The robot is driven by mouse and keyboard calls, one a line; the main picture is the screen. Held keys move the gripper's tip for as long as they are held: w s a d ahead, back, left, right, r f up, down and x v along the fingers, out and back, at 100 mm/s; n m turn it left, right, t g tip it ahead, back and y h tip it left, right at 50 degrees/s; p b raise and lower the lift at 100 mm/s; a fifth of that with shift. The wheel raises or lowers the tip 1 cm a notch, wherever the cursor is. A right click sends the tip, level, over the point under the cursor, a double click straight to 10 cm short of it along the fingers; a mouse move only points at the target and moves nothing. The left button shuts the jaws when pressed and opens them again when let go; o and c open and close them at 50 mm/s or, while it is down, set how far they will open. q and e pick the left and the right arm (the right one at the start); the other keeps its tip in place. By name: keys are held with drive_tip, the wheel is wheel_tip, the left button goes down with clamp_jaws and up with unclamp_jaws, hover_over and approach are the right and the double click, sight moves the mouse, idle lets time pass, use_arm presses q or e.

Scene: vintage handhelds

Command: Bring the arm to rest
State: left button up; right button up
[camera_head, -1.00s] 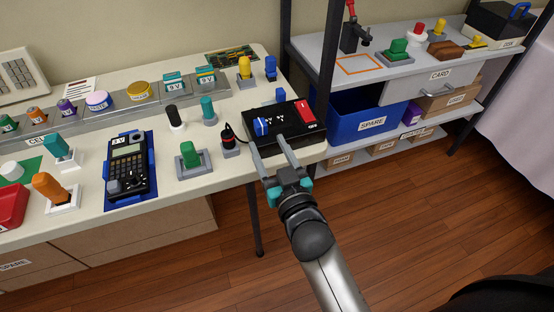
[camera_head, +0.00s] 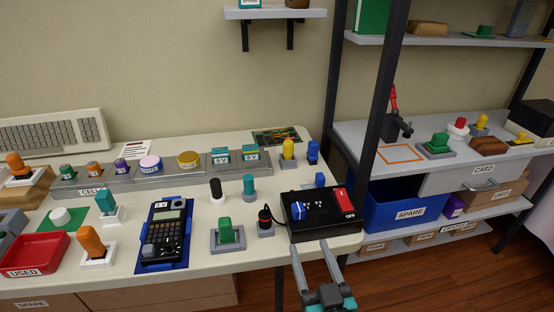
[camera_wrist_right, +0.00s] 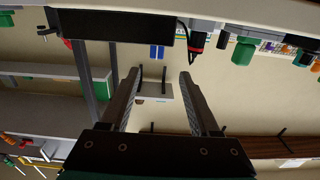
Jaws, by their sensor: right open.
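My right gripper (camera_head: 310,246) is open and empty at the front edge of the table, its two fingers apart and pointing toward the black box (camera_head: 316,226). The box has a blue knob and a red switch marked OFF. In the right wrist view, the open fingers of my right gripper (camera_wrist_right: 158,80) show with nothing between them. The black box (camera_wrist_right: 118,26) hangs above them in that tilted picture, apart from the fingers. My left gripper is not in view.
The worktable (camera_head: 190,214) carries a handheld (camera_head: 166,232) on a blue mat, a green block (camera_head: 226,231) on a grey base and a red tray (camera_head: 34,254). A dark shelf post (camera_head: 378,90) and a blue SPARE bin (camera_head: 405,208) stand right. Open floor lies in front.

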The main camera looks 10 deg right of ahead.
drive_tip(key=s+f+n+g+p, duration=0.1)
drive_tip(key=s+f+g, duration=0.3)
drive_tip(key=f, duration=1)
drive_tip(key=s+f+n+g+p, duration=0.1)
drive_tip(key=s+f+g, duration=0.35)
drive_tip(key=f, duration=0.95)
use_arm(q)
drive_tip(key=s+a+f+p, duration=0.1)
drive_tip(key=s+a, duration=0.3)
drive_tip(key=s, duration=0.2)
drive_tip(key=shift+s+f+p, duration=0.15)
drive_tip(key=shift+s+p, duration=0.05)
drive_tip(key=shift+p, duration=0.2)
use_arm(e)
drive_tip(key=s+d+f+g, duration=0.3)
drive_tip(key=s+d+f, duration=0.2)
drive_tip(key=s, duration=0.5)
drive_tip(key=s+d+f+g+h, duration=0.1)
drive_tip(key=s+d+f+g, duration=0.3)
drive_tip(key=s, duration=0.6)
wheel_tip(320, 180, down, 3)
drive_tip(key=shift+d+f, duration=0.15)
drive_tip(key=shift+d, duration=0.95)
